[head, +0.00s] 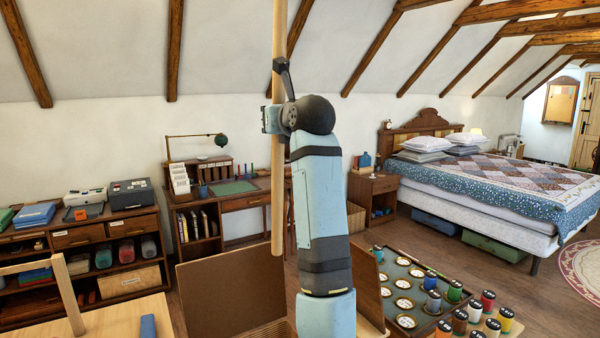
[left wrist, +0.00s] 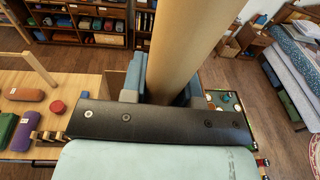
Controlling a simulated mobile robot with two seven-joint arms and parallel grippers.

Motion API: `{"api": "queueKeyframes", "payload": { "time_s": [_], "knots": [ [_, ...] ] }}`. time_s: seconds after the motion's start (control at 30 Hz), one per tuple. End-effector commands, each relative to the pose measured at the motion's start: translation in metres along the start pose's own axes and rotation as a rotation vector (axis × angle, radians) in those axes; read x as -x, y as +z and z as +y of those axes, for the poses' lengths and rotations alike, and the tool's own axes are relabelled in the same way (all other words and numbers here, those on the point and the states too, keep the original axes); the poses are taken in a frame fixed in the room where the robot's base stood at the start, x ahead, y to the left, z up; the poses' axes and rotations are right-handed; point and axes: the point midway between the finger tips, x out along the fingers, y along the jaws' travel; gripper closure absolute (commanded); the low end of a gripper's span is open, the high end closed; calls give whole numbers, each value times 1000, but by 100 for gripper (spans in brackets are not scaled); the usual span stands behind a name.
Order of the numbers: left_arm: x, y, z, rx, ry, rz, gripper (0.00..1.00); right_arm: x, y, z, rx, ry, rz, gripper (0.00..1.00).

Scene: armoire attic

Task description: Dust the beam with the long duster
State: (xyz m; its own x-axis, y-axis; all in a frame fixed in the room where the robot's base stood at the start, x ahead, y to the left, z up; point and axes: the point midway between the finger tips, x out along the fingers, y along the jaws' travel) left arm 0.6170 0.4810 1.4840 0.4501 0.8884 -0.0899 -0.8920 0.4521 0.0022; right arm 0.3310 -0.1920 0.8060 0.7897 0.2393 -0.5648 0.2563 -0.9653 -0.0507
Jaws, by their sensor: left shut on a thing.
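My left gripper (head: 277,110) is raised in the middle of the head view and shut on a long pale wooden pole (head: 278,195), the duster's handle. The pole stands nearly upright; its lower end hangs free in front of the desk. Its upper end runs out of the top of the picture, so the duster's head is hidden. In the left wrist view the pole (left wrist: 182,45) lies between the two fingers of my left gripper (left wrist: 163,90). Dark wooden beams cross the sloped white ceiling, among them a roof beam (head: 505,12) at upper right. My right gripper is not in view.
A low shelf (head: 75,238) and a desk (head: 245,203) stand along the back wall. A quilted bed (head: 490,180) is at right. A tray (head: 385,262) with round lids and several thread spools is at lower right. Open floor (head: 420,232) lies before the bed.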

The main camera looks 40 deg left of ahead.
Motion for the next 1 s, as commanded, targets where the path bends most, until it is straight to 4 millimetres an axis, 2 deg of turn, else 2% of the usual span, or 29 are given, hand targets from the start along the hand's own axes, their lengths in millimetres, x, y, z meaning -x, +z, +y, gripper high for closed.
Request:
{"api": "queueKeyframes", "payload": {
  "time_s": [0.1,0.27,0.5,0.73,1.0],
  "knots": [
    [-8,35,24,18,81,8,100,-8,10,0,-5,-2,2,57],
    [-12,81,60,28,160,24,100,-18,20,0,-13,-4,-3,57],
    [1,139,114,31,165,49,100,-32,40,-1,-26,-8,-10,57],
    [21,172,144,19,100,64,100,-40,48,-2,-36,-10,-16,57],
    [28,189,152,10,74,70,100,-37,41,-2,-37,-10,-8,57]
  ]
}}
